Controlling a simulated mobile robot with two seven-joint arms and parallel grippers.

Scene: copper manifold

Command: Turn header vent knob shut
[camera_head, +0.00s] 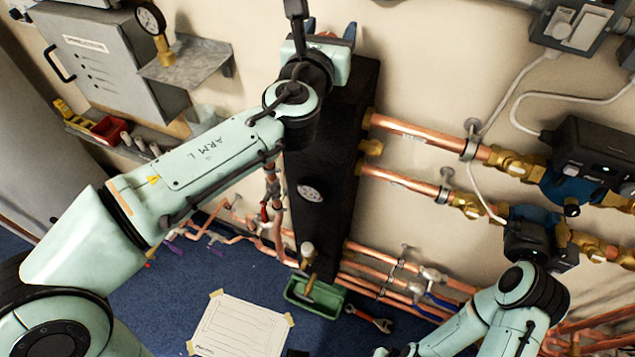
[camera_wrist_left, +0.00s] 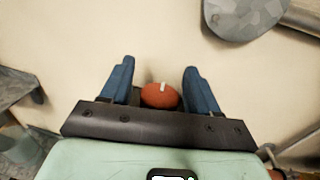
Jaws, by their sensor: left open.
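The header vent knob is a round red-orange knob with a white mark on its top. In the left wrist view the knob (camera_wrist_left: 160,96) sits between the two blue fingers of my left gripper (camera_wrist_left: 158,68), near their base. The fingers are spread, with a visible gap on each side of the knob. In the head view my left gripper (camera_head: 330,27) is at the top of the tall black header (camera_head: 337,150), and only a sliver of the red knob (camera_head: 327,34) shows behind the wrist. My right gripper is out of the picture; only its arm shows at lower right.
Copper pipes (camera_head: 405,128) with brass fittings run right from the header to pumps. A grey cabinet (camera_head: 105,50) and a shelf with a gauge (camera_head: 150,18) are on the left wall. A green tray (camera_head: 315,297) and a paper sheet (camera_head: 240,328) lie below on the blue floor.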

